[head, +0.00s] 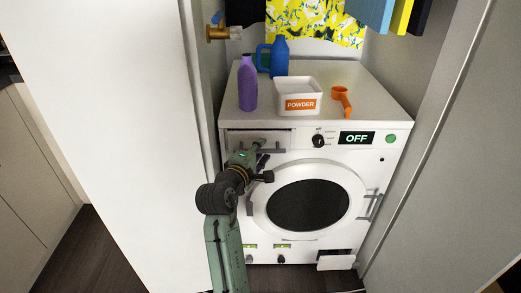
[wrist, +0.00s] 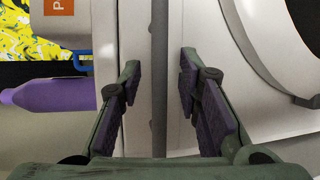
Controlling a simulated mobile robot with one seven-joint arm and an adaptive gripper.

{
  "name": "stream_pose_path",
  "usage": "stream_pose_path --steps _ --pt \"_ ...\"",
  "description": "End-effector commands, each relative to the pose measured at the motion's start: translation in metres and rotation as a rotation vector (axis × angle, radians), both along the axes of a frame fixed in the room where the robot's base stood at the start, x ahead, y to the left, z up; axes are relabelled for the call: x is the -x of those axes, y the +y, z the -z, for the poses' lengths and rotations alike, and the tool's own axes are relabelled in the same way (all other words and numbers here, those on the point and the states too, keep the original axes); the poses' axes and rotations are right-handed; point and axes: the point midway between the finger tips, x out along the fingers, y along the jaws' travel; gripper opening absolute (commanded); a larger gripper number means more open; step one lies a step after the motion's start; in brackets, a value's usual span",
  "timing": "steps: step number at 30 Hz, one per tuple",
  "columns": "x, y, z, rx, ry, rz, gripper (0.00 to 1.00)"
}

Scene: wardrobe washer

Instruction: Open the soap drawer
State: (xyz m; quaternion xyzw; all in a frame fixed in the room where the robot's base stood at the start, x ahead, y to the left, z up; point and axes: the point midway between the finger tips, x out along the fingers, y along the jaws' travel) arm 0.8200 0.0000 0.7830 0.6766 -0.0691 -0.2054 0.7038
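The soap drawer (head: 280,138) is at the washer's upper left front, with a grey bar handle (head: 277,151) along its lower part. The drawer looks shut or nearly so. My gripper (head: 262,156) is in front of the drawer's handle and partly hides the drawer front. In the wrist view, the grey handle bar (wrist: 159,40) runs top to bottom between the fingers of my gripper (wrist: 160,75). The fingers are apart, with gaps on both sides of the bar. I cannot tell exactly how deep the bar sits between them.
The washer (head: 345,100) stands between wardrobe walls. On top are a purple bottle (head: 247,88), a blue jug (head: 279,58), a white powder box (head: 298,90) and an orange scoop (head: 341,100). The round door (head: 308,205) is shut. A small flap (head: 336,261) is at lower right.

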Motion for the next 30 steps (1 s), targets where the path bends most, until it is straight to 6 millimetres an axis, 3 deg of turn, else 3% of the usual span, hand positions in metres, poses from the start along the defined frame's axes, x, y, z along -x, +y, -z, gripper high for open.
stream_pose_path --steps 10,24,30 --pt "-0.004 -0.0019 0.0006 -0.001 0.0 0.0 0.31" --pt "-0.0037 -0.0017 0.0005 0.0 0.0 0.0 0.0" --pt "-0.0037 -0.0017 0.0005 0.0 0.0 0.0 0.0"
